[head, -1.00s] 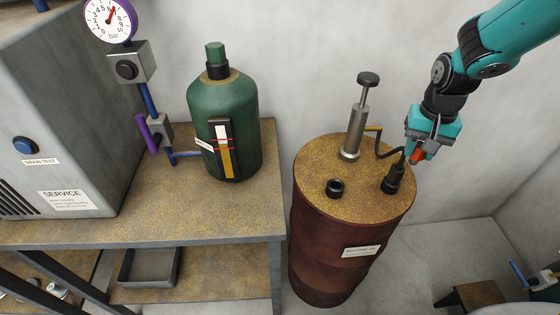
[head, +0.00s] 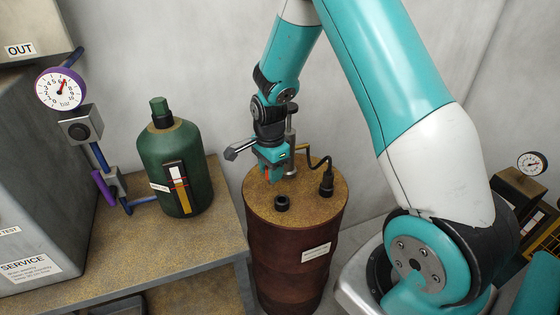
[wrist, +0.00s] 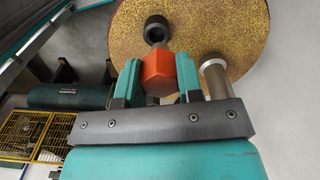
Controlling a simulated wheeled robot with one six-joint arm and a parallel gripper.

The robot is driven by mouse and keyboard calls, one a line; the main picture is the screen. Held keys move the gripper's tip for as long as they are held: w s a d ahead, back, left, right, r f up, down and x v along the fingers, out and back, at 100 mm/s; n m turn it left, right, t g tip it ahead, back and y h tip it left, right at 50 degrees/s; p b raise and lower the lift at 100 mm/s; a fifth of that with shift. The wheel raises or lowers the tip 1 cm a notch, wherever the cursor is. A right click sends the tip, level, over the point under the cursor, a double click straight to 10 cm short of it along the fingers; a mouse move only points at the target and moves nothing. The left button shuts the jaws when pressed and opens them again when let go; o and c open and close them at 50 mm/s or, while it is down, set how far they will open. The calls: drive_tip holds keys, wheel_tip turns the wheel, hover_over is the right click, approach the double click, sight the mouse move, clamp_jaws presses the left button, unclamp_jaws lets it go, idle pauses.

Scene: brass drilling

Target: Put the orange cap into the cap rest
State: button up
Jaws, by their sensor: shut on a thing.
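The orange cap (wrist: 158,74) is clamped between the two teal fingers of my gripper (wrist: 160,82) in the wrist view. A short black ring (head: 282,203), which looks like the cap rest, stands on the drum top near its front. It also shows in the wrist view (wrist: 156,26), just beyond the cap. A small grey piece lies between cap and ring; I cannot tell whether they touch. In the head view my gripper (head: 272,176) points down over the drum, behind and slightly left of the ring. The cap is mostly hidden there.
The drum (head: 290,255) has a pump post (head: 291,140) close beside my gripper, and a black hose fitting (head: 326,184) at right. A green bottle (head: 175,165) and a gauge (head: 61,88) stand left at the bench (head: 190,250).

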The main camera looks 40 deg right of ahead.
drive_tip(key=shift+s+d+f+m+b, duration=0.2)
drive_tip(key=shift+d+f+m+b, duration=0.45)
drive_tip(key=shift+f+m, duration=0.85)
drive_tip(key=shift+s+d+f+m+b, duration=0.25)
drive_tip(key=shift+f+m+b, duration=0.65)
drive_tip(key=shift+f+m, duration=0.65)
drive_tip(key=shift+s+d+f+m+b, duration=0.15)
drive_tip(key=shift+d+f+m+b, duration=0.5)
drive_tip(key=shift+f+m, duration=0.85)
drive_tip(key=shift+a, duration=0.15)
drive_tip(key=o, duration=1.6)
drive_tip(key=shift+c, duration=0.2)
drive_tip(key=shift+r, duration=0.1)
wheel_tip(320, 180, up, 7)
drive_tip(key=p, duration=0.5)
drive_tip(key=shift+p, duration=0.3)
